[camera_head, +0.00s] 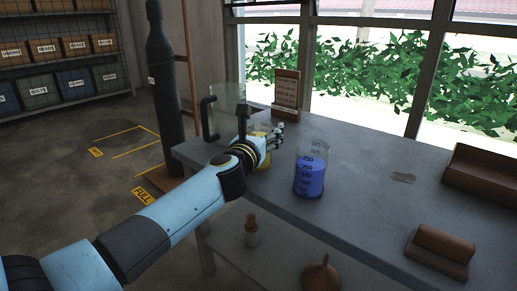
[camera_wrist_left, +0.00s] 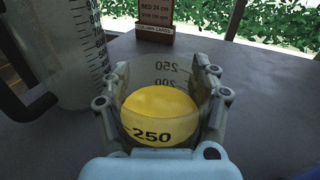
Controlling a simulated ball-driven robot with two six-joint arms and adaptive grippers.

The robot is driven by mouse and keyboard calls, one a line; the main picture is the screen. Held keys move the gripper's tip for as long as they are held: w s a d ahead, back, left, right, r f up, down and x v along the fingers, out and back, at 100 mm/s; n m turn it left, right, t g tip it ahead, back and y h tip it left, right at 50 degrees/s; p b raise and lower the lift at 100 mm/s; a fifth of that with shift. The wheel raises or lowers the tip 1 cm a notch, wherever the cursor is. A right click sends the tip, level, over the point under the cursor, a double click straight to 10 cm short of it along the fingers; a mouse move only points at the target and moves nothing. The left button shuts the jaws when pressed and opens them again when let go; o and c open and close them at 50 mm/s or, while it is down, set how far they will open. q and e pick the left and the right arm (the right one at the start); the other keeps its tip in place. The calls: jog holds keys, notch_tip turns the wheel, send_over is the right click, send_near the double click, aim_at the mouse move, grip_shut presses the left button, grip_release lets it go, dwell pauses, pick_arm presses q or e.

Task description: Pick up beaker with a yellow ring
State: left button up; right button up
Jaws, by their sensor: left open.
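The beaker with yellow on it (camera_wrist_left: 160,120) stands on the grey table between the two fingers of my left gripper (camera_wrist_left: 160,95). It is clear glass with a 250 mark across the yellow part. In the head view only a bit of its yellow (camera_head: 262,157) shows behind my left gripper (camera_head: 272,138), which hides most of it. The left gripper is open, with one finger on each side of the beaker. I cannot tell whether the fingers touch the glass. My right gripper is not in view.
A clear jug with a dark handle (camera_head: 228,108) stands close by at the left. A beaker of blue liquid (camera_head: 309,178) stands to the right. A wooden card holder (camera_head: 287,90) is behind. Wooden blocks (camera_head: 440,250) lie at the right; the table (camera_head: 375,185) between is mostly clear.

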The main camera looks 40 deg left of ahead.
pick_arm(q)
jog(key=c, duration=1.1)
grip_shut()
